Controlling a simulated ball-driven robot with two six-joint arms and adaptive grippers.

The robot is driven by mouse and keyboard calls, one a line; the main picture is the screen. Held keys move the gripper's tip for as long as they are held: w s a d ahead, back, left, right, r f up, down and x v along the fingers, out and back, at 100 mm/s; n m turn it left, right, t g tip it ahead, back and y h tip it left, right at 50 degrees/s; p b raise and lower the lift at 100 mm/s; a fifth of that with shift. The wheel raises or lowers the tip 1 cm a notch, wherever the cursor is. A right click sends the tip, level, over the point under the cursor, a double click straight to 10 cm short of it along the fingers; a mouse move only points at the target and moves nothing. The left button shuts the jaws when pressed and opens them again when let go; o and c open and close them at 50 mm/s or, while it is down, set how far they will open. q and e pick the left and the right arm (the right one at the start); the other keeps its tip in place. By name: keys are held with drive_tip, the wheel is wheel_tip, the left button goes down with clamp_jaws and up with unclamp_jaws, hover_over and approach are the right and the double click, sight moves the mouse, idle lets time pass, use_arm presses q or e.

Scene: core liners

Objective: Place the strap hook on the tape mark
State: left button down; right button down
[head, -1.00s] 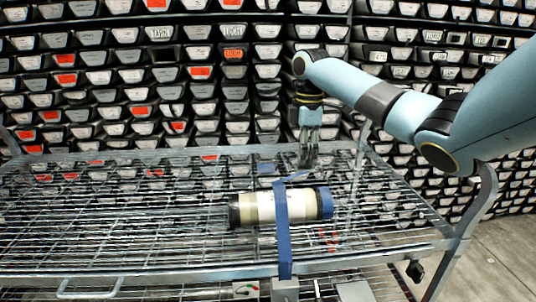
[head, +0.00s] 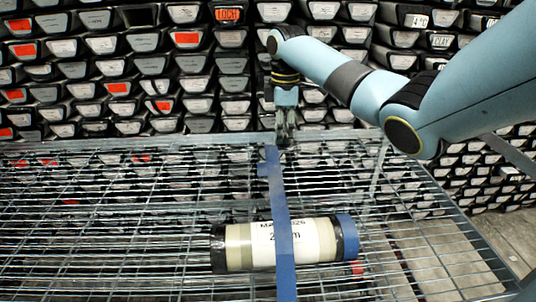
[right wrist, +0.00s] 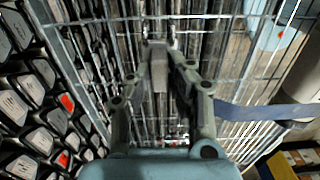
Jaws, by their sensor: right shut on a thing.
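My right gripper (head: 285,138) hangs over the back edge of the wire rack. In the right wrist view the gripper (right wrist: 160,55) is shut on a grey block-shaped piece, which I take for the strap hook (right wrist: 159,72). The blue strap (head: 284,240) runs from the rack's front, over a core liner (head: 316,236), to near the gripper. It also shows in the right wrist view (right wrist: 268,116). A small blue patch (head: 263,171), perhaps the tape mark, shows beside the strap near the back rail. My left gripper is out of view.
The core liner lies on its side on the wire rack (head: 110,235), with dark and blue ends. Rows of labelled core boxes (head: 150,66) stand behind the rack. The rack's left part is clear. A yellow box (right wrist: 295,160) shows low in the right wrist view.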

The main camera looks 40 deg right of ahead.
drive_tip(key=w+a+f, duration=0.2)
drive_tip(key=a, duration=0.1)
drive_tip(key=shift+w+f, duration=0.15)
drive_tip(key=shift+f, duration=0.05)
drive_tip(key=shift+a+f, duration=0.1)
drive_tip(key=shift+f, duration=1.95)
drive_tip(key=c, duration=1.2)
unclamp_jaws()
drive_tip(key=shift+f, duration=0.1)
wheel_tip(320, 180, up, 12)
drive_tip(key=shift+r, duration=0.15)
